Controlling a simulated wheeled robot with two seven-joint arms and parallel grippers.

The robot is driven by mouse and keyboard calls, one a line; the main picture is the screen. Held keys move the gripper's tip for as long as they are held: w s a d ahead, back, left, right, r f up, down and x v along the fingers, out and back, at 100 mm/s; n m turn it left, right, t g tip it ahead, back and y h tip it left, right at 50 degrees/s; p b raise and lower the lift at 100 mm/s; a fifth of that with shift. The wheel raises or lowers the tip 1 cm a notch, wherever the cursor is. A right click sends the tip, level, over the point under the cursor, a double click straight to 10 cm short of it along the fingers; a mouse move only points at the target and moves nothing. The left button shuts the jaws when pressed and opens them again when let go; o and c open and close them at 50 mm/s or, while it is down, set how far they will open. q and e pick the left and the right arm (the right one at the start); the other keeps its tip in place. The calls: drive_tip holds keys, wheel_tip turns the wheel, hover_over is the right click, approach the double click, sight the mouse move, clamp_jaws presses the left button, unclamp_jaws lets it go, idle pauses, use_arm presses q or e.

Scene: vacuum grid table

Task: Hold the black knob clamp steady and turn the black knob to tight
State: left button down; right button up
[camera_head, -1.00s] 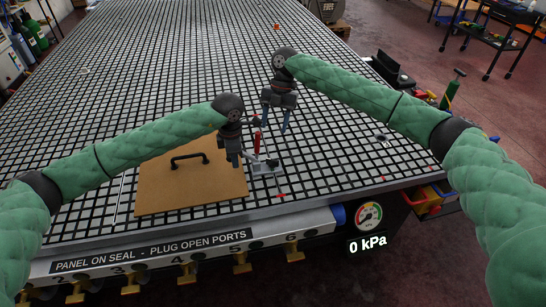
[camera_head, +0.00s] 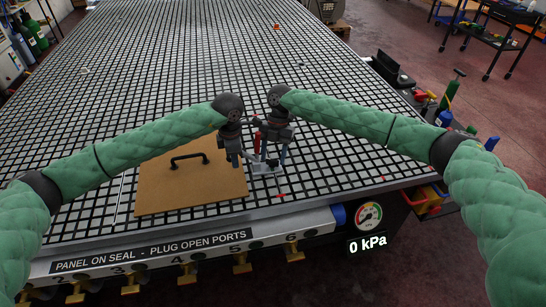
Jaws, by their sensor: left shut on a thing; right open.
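The black knob clamp (camera_head: 265,167) stands on the grid table at the right edge of a brown panel. Its metal base and a red upright part (camera_head: 257,143) show between my grippers; the black knob itself is too small and covered to make out. My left gripper (camera_head: 238,161) is shut on the clamp from its left side. My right gripper (camera_head: 274,155) is open, pointing down at the clamp's right side, with its fingers around or just beside the upper part; I cannot tell if they touch.
The brown panel (camera_head: 170,190) with a black handle (camera_head: 190,160) lies left of the clamp. A gauge (camera_head: 368,215) reading 0 kPa and a row of brass valves (camera_head: 243,263) are at the table's front. The grid table (camera_head: 200,60) is mostly clear behind.

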drive_tip(key=shift+s+f, duration=0.2)
drive_tip(key=shift+f, duration=0.2)
drive_tip(key=c, duration=0.7)
